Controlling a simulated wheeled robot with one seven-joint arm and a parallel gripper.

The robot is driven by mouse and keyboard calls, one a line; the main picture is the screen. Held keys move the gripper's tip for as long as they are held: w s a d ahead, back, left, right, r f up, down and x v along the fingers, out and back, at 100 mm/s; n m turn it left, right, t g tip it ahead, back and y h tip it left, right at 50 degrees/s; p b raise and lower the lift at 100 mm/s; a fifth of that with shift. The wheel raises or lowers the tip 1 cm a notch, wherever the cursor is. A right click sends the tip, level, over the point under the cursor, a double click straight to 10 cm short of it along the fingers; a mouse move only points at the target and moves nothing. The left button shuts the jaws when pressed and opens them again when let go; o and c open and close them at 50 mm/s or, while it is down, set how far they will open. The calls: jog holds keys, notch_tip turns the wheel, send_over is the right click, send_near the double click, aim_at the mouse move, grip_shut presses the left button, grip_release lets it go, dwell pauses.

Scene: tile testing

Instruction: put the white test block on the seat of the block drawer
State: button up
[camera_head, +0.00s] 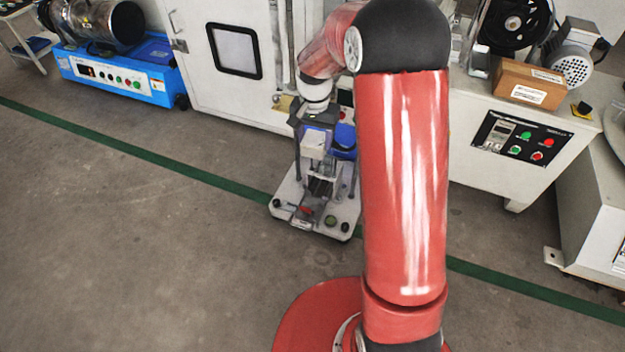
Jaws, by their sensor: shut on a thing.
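My gripper (317,165) points down over a small white machine in the middle of the picture. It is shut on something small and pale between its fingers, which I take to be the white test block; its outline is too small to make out. The machine's white base (287,196) stands on the floor, with a red part and green and black knobs near its front edge. A dark slotted part below my gripper may be the block drawer, but its seat is hidden or too small to tell. I cannot tell whether the block touches it.
A blue control box (120,72) is at the upper left. At the right, a white bench (475,180) carries a cardboard box (527,83) and a motor (572,65). Open floor lies front left.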

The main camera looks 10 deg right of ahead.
jog(key=shift+m, duration=0.4)
jog(key=f+b, duration=0.2)
jog(key=f, duration=0.5)
jog(key=f+b, duration=0.2)
jog(key=f, duration=0.6)
jog(key=w+f+b, duration=0.1)
jog(key=f+b, duration=0.1)
jog(key=f, duration=0.6)
jog(key=shift+a+b, duration=0.15)
jog(key=shift+b, duration=0.15)
jog(key=shift+f, duration=2.2)
jog(key=shift+f, duration=0.2)
jog(key=o, duration=1)
